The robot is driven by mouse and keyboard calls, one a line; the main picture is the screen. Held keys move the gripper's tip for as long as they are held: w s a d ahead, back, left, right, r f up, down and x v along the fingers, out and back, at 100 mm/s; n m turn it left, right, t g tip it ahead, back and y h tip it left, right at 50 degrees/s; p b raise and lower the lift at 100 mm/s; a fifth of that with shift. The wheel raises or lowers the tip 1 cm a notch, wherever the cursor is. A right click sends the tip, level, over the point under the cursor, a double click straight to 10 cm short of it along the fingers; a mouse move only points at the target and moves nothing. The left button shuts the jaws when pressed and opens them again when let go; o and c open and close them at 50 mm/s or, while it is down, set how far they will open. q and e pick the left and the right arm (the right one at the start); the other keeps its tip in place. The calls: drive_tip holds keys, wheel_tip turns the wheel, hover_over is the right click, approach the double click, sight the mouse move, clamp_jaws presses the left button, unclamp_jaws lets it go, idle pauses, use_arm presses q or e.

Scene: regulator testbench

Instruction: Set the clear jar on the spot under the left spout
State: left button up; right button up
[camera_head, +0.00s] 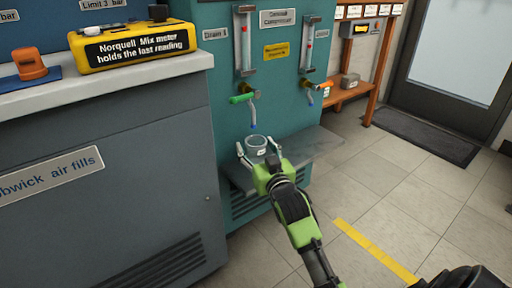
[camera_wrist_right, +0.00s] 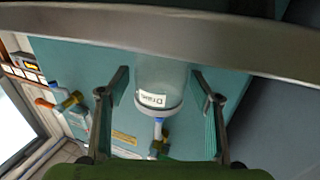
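The clear jar (camera_head: 256,144) has a small white label. In the head view it is under the left spout (camera_head: 252,124), which hangs below a green valve. My right gripper (camera_head: 258,150) is open, with one finger on each side of the jar. In the right wrist view the jar (camera_wrist_right: 160,82) is between the spread fingers (camera_wrist_right: 160,75), with a visible gap on both sides. The picture is upside down there, and the jar's base meets the grey shelf (camera_wrist_right: 60,15). The marked spot cannot be made out. My left gripper is not in view.
The grey shelf (camera_head: 318,146) juts from the teal test bench (camera_head: 205,80) and is clear to the right. A grey counter (camera_head: 100,79) with a yellow meter (camera_head: 131,47) stands left. Tiled floor is open right.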

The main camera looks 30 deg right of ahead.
drive_tip(key=shift+s, duration=0.1)
drive_tip(key=v, duration=1.1)
drive_tip(key=shift+s, duration=0.4)
drive_tip(key=shift+a, duration=0.1)
